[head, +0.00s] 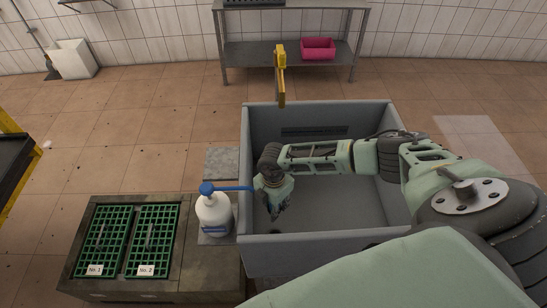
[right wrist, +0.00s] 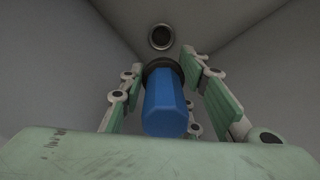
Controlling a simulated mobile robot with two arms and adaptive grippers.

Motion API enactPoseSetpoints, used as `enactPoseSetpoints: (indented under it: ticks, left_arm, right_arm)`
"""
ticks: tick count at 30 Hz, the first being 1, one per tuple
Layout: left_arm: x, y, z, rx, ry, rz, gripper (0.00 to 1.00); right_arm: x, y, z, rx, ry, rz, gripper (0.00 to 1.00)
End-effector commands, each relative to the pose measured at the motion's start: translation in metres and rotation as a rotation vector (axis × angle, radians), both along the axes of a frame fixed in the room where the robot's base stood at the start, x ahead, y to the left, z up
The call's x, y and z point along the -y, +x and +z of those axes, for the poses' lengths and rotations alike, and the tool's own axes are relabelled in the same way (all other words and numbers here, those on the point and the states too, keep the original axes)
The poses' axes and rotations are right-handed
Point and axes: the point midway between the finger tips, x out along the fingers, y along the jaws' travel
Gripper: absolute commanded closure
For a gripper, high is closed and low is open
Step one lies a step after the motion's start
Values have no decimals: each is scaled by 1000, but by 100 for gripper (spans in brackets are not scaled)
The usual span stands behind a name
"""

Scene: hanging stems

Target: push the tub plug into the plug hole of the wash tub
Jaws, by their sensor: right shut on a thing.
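The wash tub (head: 340,208) is a large grey open box in the middle of the head view. My right gripper (head: 273,209) reaches down inside it near the left wall. In the right wrist view, the right gripper (right wrist: 166,72) is shut on the tub plug (right wrist: 165,105), which has a blue faceted grip and a dark round end pointing away from the camera. The plug hole (right wrist: 161,37) is a metal-ringed dark circle just above the plug's end in that view, visibly apart from it. In the head view I cannot make out the plug or the hole. My left gripper is not in view.
A white bottle with a blue pump (head: 213,212) stands left of the tub, its spout reaching over the rim. Green grids (head: 102,240) lie on a bench at lower left. A yellow post (head: 280,75) rises by the far rim. A shelf holds a pink bin (head: 318,48).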

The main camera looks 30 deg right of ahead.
Motion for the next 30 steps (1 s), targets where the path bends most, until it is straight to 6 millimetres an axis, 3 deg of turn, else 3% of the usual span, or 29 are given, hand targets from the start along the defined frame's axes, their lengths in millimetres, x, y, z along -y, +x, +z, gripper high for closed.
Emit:
enactPoseSetpoints:
  ticks: [30]
  left_arm:
    - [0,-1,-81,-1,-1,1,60]
  right_arm:
    - [0,1,-85,1,0,0,96]
